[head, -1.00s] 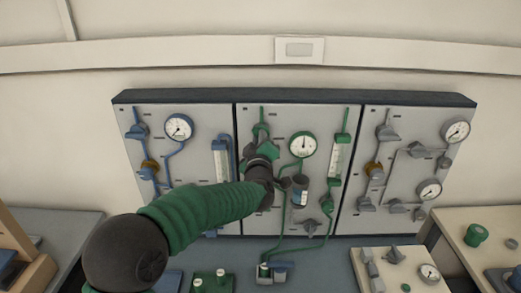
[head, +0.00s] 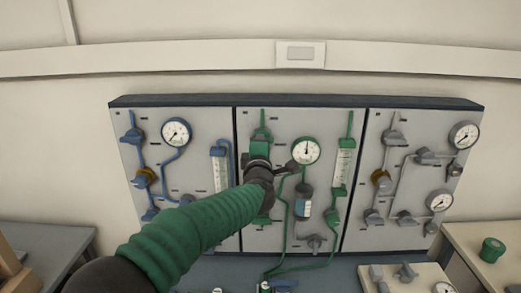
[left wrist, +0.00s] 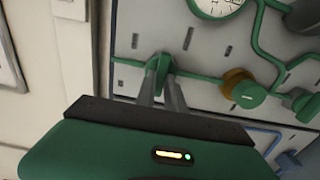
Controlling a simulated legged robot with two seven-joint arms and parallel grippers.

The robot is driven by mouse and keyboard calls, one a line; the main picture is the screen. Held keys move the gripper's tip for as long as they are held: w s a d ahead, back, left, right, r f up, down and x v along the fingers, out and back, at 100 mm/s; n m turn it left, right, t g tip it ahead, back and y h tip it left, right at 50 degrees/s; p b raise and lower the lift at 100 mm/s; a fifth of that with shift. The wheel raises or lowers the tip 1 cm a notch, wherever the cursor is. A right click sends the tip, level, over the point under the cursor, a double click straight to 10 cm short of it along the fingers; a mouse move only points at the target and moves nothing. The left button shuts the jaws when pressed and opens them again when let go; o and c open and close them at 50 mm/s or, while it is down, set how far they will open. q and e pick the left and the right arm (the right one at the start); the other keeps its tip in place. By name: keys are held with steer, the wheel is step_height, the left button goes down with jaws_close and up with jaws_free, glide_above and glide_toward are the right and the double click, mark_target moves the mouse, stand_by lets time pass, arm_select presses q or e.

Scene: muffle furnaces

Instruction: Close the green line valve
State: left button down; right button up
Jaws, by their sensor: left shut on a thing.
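The green line valve handle (left wrist: 158,68) sits on the grey panel in the left wrist view. My left gripper (left wrist: 164,84) is shut on it, with a finger on either side. In the head view the gripper (head: 258,163) is at the upper left of the middle panel (head: 283,118), against the green line. The green valve part (head: 260,145) shows just above it. The wrist and dark gripper body hide the lower part of that line. My right gripper is in neither view.
The middle panel also carries a gauge (head: 306,151), a flow tube (head: 343,165) and green piping close by. A blue-line panel (head: 153,120) is on the left and a grey-line panel (head: 430,122) on the right. A green knob (left wrist: 247,95) is near the fingers.

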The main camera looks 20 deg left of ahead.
arm_select(q)
steer(key=shift+f, duration=0.2)
stand_by(0.3)
steer(key=c, duration=1.4)
jaws_free()
steer(key=shift+c, duration=0.2)
steer(key=b+v, duration=0.2)
steer(key=v, duration=1.4)
steer(key=shift+s, duration=0.3)
